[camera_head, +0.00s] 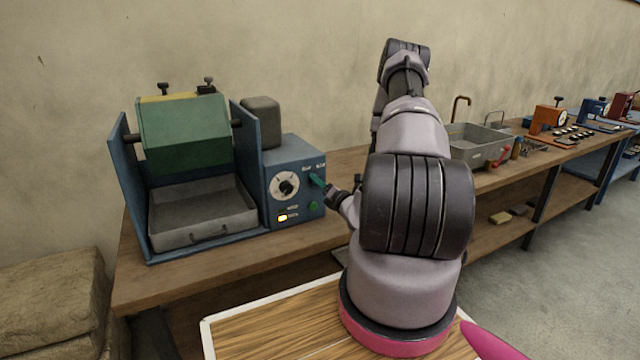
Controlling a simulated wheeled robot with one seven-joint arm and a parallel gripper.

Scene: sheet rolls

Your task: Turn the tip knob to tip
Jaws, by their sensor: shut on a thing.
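A blue machine stands on the wooden bench at the left, with a green drum (185,132) above a grey tray (202,216). Its control panel (296,191) faces me. My gripper (327,188) reaches in from the right and is shut on the green knob. The fingertips are small here, and the labels are too small to read surely.
My arm hides the bench's middle. A grey basin (478,144) with a tap stands right of it, then an orange machine (548,119) and several small parts. A wood-topped surface (275,325) with a white edge lies in front. Stacked sacks (50,300) sit at lower left.

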